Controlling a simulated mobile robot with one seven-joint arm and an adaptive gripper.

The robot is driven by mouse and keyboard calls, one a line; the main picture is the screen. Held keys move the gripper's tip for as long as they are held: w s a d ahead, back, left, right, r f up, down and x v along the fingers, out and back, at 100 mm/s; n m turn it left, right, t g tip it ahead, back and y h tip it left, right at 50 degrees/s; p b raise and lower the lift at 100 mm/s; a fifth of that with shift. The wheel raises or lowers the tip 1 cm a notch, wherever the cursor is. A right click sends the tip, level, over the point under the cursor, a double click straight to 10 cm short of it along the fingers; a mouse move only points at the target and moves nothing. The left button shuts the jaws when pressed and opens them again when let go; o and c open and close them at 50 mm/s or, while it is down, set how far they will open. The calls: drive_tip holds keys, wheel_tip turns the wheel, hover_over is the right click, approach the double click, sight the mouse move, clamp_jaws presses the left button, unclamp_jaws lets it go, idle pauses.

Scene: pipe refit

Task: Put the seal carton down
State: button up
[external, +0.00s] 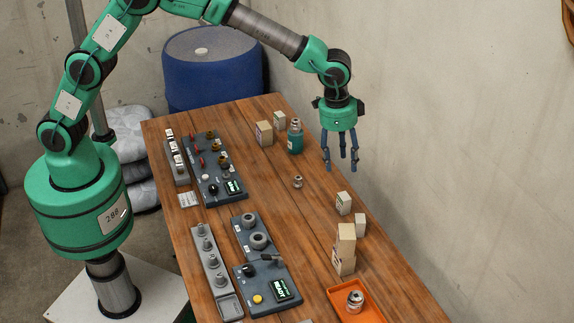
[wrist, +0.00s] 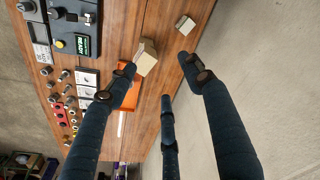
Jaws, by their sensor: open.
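My gripper (external: 341,165) hangs open and empty above the right side of the wooden table, its three blue fingers pointing down. The fingers also show spread apart in the wrist view (wrist: 165,85). Several cartons stand on the table, and I cannot tell which is the seal carton. Two tan cartons are stacked, the upper one (external: 346,239) on the lower one (external: 343,266); the stack shows in the wrist view (wrist: 147,58). Two small pale cartons, one (external: 343,203) and another (external: 360,225), stand nearer my gripper. Nothing is between the fingers.
An orange tray (external: 337,300) holding a metal part (external: 355,301) lies at the near end. A teal bottle (external: 295,139), a tan carton (external: 264,133) and a pale carton (external: 279,119) stand at the back. Grey control panels (external: 213,165) line the left. The table's middle is mostly clear.

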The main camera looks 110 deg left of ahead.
drive_tip(key=s+d+r+m+t, duration=0.1)
drive_tip(key=s+d+r, duration=0.7)
drive_tip(key=s+r, duration=0.3)
drive_tip(key=s+d+r+t, duration=0.1)
drive_tip(key=s+d+r, duration=0.85)
drive_tip(key=s, duration=0.25)
drive_tip(key=s+d+t, duration=0.1)
drive_tip(key=s+d, duration=0.3)
drive_tip(key=s, duration=1)
drive_tip(key=s+d+f+m+t, duration=0.1)
drive_tip(key=s+d, duration=0.3)
drive_tip(key=s, duration=1)
drive_tip(key=shift+d+m+h, duration=0.15)
drive_tip(key=shift+m+h, duration=0.15)
drive_tip(key=shift+f, duration=0.1)
wheel_tip(320, 180, down, 5)
drive_tip(key=b, duration=0.5)
